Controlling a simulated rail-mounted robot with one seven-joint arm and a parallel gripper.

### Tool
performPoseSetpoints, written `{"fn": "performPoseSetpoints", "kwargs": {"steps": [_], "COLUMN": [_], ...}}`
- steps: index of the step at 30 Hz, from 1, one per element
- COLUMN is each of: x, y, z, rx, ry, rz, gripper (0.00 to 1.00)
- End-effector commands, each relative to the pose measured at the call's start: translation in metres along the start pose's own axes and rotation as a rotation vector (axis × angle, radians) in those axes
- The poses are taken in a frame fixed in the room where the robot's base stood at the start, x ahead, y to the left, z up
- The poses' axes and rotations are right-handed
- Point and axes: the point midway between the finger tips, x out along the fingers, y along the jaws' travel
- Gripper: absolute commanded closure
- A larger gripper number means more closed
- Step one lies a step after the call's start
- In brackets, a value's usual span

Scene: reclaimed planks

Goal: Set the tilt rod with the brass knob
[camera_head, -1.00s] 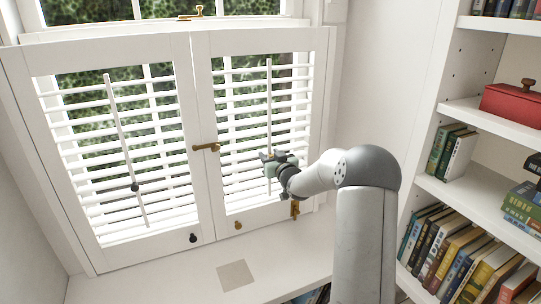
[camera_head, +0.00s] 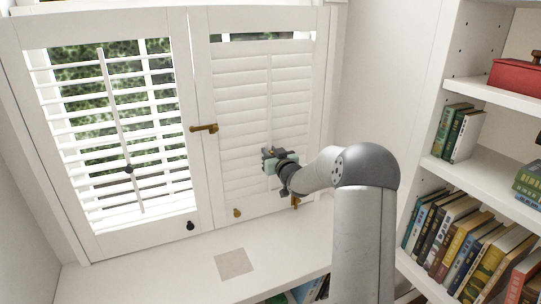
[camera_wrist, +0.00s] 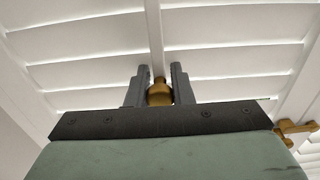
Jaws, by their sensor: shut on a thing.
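The right shutter panel's white tilt rod (camera_head: 269,105) runs down the middle of its slats (camera_head: 236,110), which are closed nearly flat. My gripper (camera_head: 268,160) is at the lower part of this rod. In the wrist view the brass knob (camera_wrist: 159,92) sits between the two dark fingers of my gripper (camera_wrist: 160,85), which are shut on it, and the rod (camera_wrist: 154,35) runs up from it. The left panel's tilt rod (camera_head: 113,105) carries a dark knob (camera_head: 128,169), and its slats are open, with greenery showing through.
A brass latch (camera_head: 204,128) lies across the seam between the panels. A dark small knob (camera_head: 190,226) and a brass one (camera_head: 237,213) are on the bottom rails. A beige square (camera_head: 233,263) lies on the sill. A bookshelf (camera_head: 486,182) stands at the right.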

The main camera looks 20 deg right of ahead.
Motion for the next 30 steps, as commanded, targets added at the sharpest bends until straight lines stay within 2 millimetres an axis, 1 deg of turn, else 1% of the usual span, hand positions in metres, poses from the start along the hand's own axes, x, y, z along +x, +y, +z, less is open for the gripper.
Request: {"fn": "performPoseSetpoints", "kwargs": {"steps": [1, 9, 10, 11, 12, 20, 23, 26, 29, 30], "x": [0.0, -0.001, -0.001, -0.001, -0.001, -0.001, -0.004, -0.016, -0.035, -0.044], "y": [-0.001, 0.0, -0.001, -0.001, -0.001, 0.0, 0.0, 0.001, 0.001, 0.001], "z": [0.006, 0.006, 0.006, 0.007, 0.007, 0.004, 0.004, 0.005, 0.005, 0.005], "rx": [0.0, 0.002, 0.002, 0.002, 0.002, 0.001, 0.0, -0.001, -0.002, -0.002], "ry": [-0.002, -0.008, -0.008, -0.009, -0.009, -0.004, -0.004, -0.005, -0.004, -0.005], "rz": [-0.001, 0.0, 0.0, 0.0, 0.0, 0.0, 0.0, 0.001, 0.002, 0.002], "gripper": [1.0, 1.0, 0.77, 0.69, 0.57, 0.57, 0.57, 0.57, 0.57, 0.57]}}
